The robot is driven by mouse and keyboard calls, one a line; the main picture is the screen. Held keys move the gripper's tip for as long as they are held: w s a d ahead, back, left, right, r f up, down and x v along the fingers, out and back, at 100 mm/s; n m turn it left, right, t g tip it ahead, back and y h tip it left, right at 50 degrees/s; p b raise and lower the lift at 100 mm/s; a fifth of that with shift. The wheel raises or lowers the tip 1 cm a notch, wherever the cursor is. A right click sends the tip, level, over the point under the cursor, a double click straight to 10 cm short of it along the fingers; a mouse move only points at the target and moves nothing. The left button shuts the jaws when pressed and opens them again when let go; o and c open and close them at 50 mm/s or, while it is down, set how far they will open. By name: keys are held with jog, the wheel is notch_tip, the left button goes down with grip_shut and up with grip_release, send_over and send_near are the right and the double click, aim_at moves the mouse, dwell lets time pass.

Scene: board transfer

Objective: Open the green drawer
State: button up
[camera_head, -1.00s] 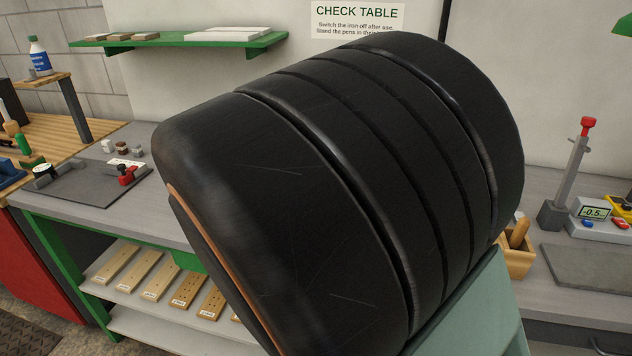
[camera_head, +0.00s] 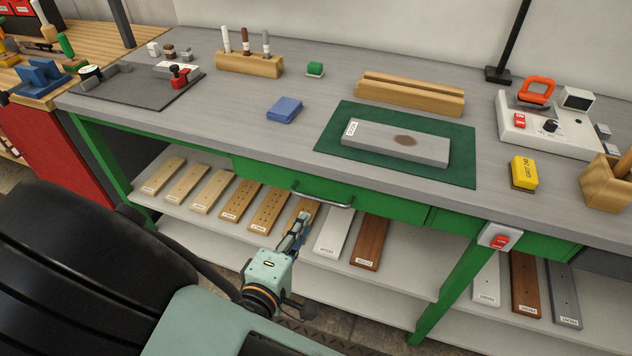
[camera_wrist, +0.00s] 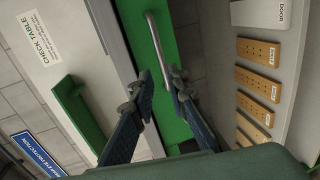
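The green drawer (camera_head: 385,206) is under the front edge of the grey bench top and looks shut. Its silver bar handle (camera_head: 322,201) runs along its front. My gripper (camera_head: 303,220) is in front of the drawer, at or just below the handle's left part in the head view. In the wrist view my gripper (camera_wrist: 159,75) has its two fingers apart, with nothing held. The handle (camera_wrist: 155,38) runs from the top of that view down toward the gap between the fingertips. I cannot tell whether the fingers touch it.
Several labelled boards lie on the shelf (camera_head: 390,262) below the drawer. A red switch (camera_head: 499,240) sits on the green leg right of it. On the bench top, a grey board (camera_head: 375,145) lies on a green mat (camera_head: 462,171). My arm fills the lower left.

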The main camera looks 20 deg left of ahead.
aim_at(317, 198)
jog(key=x, duration=1)
jog(key=shift+w+f, duration=0.15)
jog(key=shift+w, duration=0.15)
jog(key=shift+a, duration=0.1)
grip_shut()
jog(key=shift+s, duration=0.15)
